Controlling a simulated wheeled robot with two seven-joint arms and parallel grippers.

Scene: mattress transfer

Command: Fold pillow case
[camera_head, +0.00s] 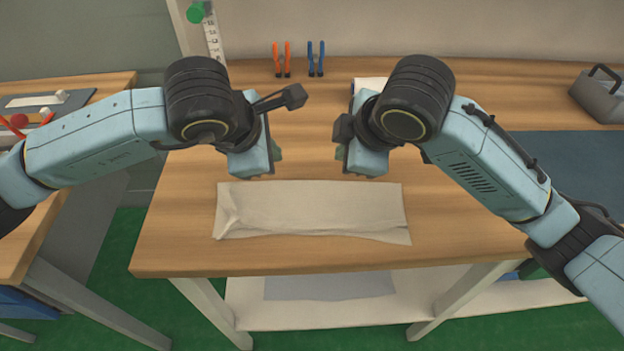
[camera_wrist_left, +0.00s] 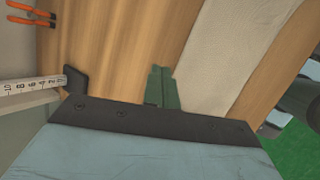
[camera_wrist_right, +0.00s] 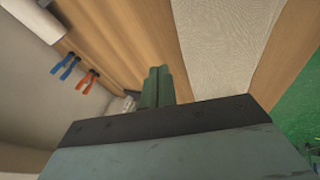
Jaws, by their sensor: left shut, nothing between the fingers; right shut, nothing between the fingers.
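The cream pillow case (camera_head: 315,208) lies as a long, narrow strip near the front edge of the wooden table. Its left end is creased and a thin lower layer shows along its front edge. It also shows in the left wrist view (camera_wrist_left: 232,45) and the right wrist view (camera_wrist_right: 225,40). My left gripper (camera_head: 277,155) is shut and empty behind the cloth's left half, apart from it. My right gripper (camera_head: 341,155) is shut and empty behind its right half, also apart. The green fingertips show together in the left wrist view (camera_wrist_left: 161,88) and right wrist view (camera_wrist_right: 157,87).
Orange pliers (camera_head: 282,60) and blue pliers (camera_head: 316,59) are at the table's back. A white roll (camera_head: 368,85) is partly hidden behind my right arm. A grey toolbox (camera_head: 598,95) and dark mat (camera_head: 580,165) are at right. The wooden table (camera_head: 180,235) is bare around the cloth.

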